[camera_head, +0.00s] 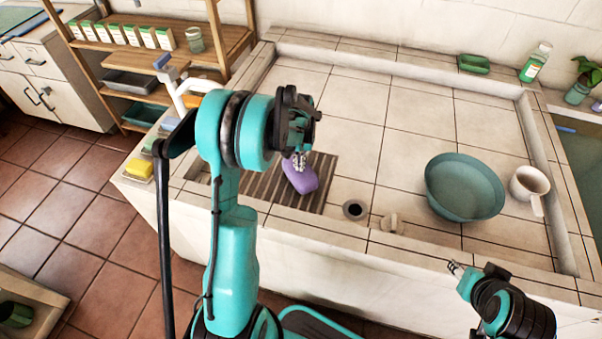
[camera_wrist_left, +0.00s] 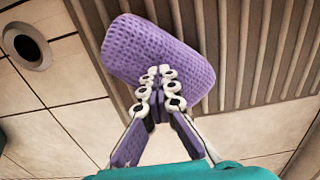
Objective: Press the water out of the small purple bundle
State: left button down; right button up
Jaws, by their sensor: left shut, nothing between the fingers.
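The small purple bundle (camera_head: 301,176) lies on the brown slatted rack (camera_head: 262,186) in the basin. In the left wrist view the bundle (camera_wrist_left: 160,58) has a dimpled, cloth-like surface and shows as a rounded block. My left gripper (camera_head: 298,161) is right above the bundle. In the left wrist view its closed fingertips (camera_wrist_left: 161,75) overlap the bundle with nothing between them; I cannot tell whether they touch it. My right gripper (camera_head: 454,267) is empty near the basin's front edge, its fingertips slightly apart.
A drain hole (camera_head: 354,209) lies right of the rack, with a pale stopper (camera_head: 391,223) beside it. A teal bowl (camera_head: 464,187) and a white mug (camera_head: 529,185) stand at the right. A yellow sponge (camera_head: 138,169) sits at the left edge. The basin's middle is clear.

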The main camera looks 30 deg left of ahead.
pick_arm(q)
jog(key=shift+r+p, duration=0.4)
notch_tip(320, 180, up, 7)
jog(key=p, duration=0.4)
jog(key=shift+p, duration=0.3)
jog(key=s+d+r+m+t, duration=0.1)
jog(key=s+d+r+t, duration=0.1)
jog(key=s+d+r, duration=0.3)
jog(key=s+d+r+t, duration=0.1)
jog(key=s+d+r, duration=0.25)
jog(key=r, duration=0.35)
jog(key=s+d+r+m+t, duration=0.1)
jog(key=s+d+r+t, duration=0.1)
jog(key=s+d+t, duration=0.2)
jog(key=shift+s+d+m, duration=0.4)
jog(key=shift+s+d, duration=1.1)
jog(key=shift+s, duration=1.6)
